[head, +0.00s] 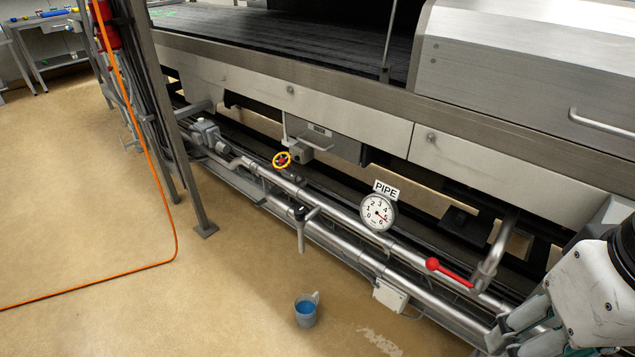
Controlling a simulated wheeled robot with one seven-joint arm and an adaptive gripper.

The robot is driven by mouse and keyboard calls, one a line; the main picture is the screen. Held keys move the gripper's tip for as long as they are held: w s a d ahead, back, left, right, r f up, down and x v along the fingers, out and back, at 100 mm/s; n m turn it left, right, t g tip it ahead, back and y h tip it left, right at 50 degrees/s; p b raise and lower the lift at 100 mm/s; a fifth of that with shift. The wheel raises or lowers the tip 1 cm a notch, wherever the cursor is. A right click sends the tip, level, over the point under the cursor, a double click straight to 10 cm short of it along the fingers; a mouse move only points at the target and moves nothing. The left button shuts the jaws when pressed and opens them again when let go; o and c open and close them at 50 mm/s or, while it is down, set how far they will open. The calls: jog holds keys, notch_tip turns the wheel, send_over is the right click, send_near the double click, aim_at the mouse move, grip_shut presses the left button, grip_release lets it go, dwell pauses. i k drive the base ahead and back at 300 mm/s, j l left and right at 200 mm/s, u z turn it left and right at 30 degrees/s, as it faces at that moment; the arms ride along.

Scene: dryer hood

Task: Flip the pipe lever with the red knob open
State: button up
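The pipe lever (452,275) is red with a round red knob (432,264) at its left end. A round white gauge (377,212) under a "PIPE" sign (386,189) stands left of the lever. My gripper (503,335) is at the lower right edge, below and right of the lever and apart from the knob. It is partly cut off by the frame, and its opening cannot be made out.
A blue-filled cup (306,311) stands on the floor. The machine's steel frame (480,170) overhangs the pipes. An orange hose (160,190) crosses the floor at left.

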aim_at(431, 265)
jog(key=z, duration=0.2)
jog(key=k+j+z, duration=0.1)
jog(key=z, duration=3.05)
jog(key=l+u, duration=0.1)
jog(key=u, duration=0.35)
jog(key=l+u, duration=0.1)
jog(key=u, duration=0.4)
jog(key=l+u, duration=0.15)
jog(key=u, duration=0.3)
jog(key=l+u, duration=0.1)
jog(key=u, duration=0.4)
jog(key=l+u, duration=0.1)
jog(key=u, duration=0.35)
